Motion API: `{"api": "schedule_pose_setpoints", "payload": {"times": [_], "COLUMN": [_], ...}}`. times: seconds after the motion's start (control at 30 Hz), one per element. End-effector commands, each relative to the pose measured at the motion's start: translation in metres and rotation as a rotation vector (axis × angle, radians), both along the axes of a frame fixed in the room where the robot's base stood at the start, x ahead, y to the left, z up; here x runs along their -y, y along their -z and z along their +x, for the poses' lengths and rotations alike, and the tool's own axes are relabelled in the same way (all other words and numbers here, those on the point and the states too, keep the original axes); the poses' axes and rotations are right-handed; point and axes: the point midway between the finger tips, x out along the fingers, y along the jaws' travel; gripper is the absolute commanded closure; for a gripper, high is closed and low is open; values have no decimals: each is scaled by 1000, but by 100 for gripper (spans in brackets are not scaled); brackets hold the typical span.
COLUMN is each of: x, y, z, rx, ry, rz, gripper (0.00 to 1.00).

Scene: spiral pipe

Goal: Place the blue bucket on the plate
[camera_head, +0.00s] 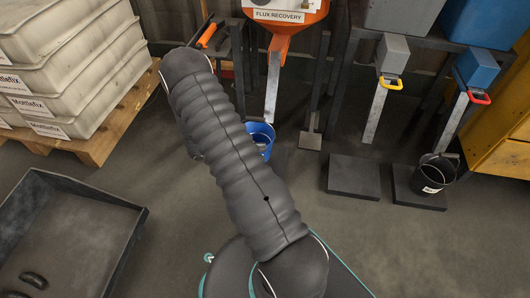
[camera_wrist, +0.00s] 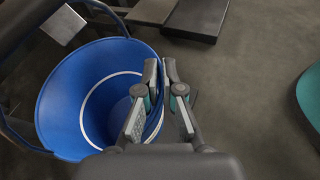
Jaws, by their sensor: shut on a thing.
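The blue bucket (camera_head: 263,132) is below the orange hopper in the head view, partly hidden by my arm. In the wrist view the blue bucket (camera_wrist: 75,95) fills the left side, with its open mouth and a pale ring inside showing. My gripper (camera_wrist: 161,70) is shut on the bucket's right-hand rim, one finger on each side of the wall. In the head view my arm hides the gripper. A flat dark plate (camera_head: 354,177) lies bare on the floor right of the bucket. A dark plate (camera_wrist: 196,20) also shows at the top of the wrist view. I cannot tell whether the bucket touches the floor.
A black bucket (camera_head: 434,174) stands on another dark plate (camera_head: 415,197) at the right. The orange hopper (camera_head: 284,22) and its metal chute (camera_head: 273,85) are close above the blue bucket. A dark tray (camera_head: 60,235) is at the left. Floor at front right is clear.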

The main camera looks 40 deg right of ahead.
Motion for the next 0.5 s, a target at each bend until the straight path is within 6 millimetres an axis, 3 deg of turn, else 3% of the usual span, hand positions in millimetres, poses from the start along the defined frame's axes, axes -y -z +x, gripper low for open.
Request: {"api": "schedule_pose_setpoints", "payload": {"times": [0.3,0.5], "x": [21,20], "y": [-1,30], "z": [-8,-8], "rx": [1,-1], "ry": [3,0], "rz": [-1,-1], "gripper": [100,100]}}
